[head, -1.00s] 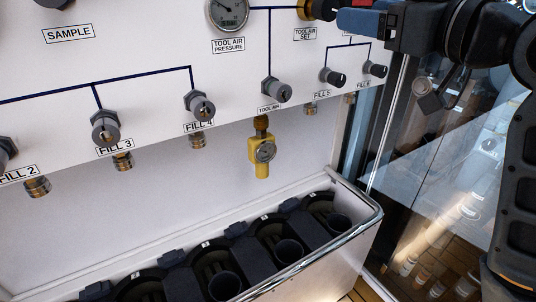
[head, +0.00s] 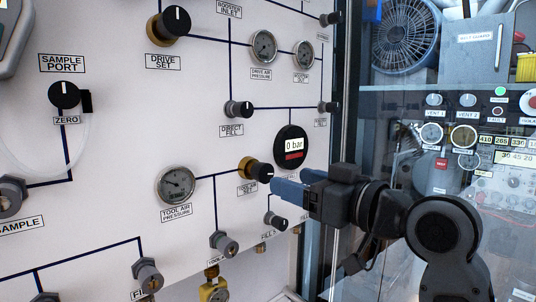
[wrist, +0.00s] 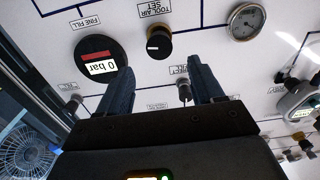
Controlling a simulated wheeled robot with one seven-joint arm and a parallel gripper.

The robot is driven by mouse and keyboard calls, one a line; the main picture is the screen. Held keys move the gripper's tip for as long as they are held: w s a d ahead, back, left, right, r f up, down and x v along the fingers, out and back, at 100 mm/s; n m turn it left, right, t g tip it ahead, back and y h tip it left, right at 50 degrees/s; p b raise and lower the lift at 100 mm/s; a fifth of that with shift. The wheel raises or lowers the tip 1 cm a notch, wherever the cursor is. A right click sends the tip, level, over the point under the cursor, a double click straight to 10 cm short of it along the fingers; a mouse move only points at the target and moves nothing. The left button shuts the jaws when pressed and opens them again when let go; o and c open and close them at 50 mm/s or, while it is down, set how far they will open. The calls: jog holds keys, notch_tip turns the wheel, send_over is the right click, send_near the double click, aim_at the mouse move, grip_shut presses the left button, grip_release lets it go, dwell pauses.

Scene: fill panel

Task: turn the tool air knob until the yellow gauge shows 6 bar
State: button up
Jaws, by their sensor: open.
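The tool air set knob (head: 262,173), black on a brass collar, sticks out of the white panel. It also shows in the wrist view (wrist: 158,44). My gripper (head: 286,181) is just right of it in the head view. In the wrist view my two blue fingers (wrist: 159,66) are apart and empty, with the knob ahead between their tips; I see no contact. The yellow gauge (head: 214,291) hangs below the tool air valve (head: 226,245), cut off by the bottom edge of the head view; its reading cannot be made out.
The round tool air pressure gauge (head: 176,185) is left of the knob. A digital display (head: 292,147) reading 0 bar is above right. The fill 5 knob (head: 276,221) sits close below my gripper. A glass pane (head: 420,220) stands right of the panel.

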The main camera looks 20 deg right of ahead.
aim_at(267, 175)
jog(key=x, duration=0.2)
jog(key=p+x, duration=0.1)
jog(key=x, duration=0.4)
jog(key=shift+w+f, duration=0.3)
jog(key=shift+c, duration=0.2)
jog(key=c, duration=1)
jog(key=shift+a+r+m+p, duration=0.1)
jog(key=shift+r+m+p, duration=0.15)
jog(key=shift+m+p, duration=0.85)
jog(key=shift+f+m+p, duration=0.15)
jog(key=shift+m+p, duration=0.55)
jog(key=shift+m, duration=0.3)
jog(key=shift+f, duration=0.1)
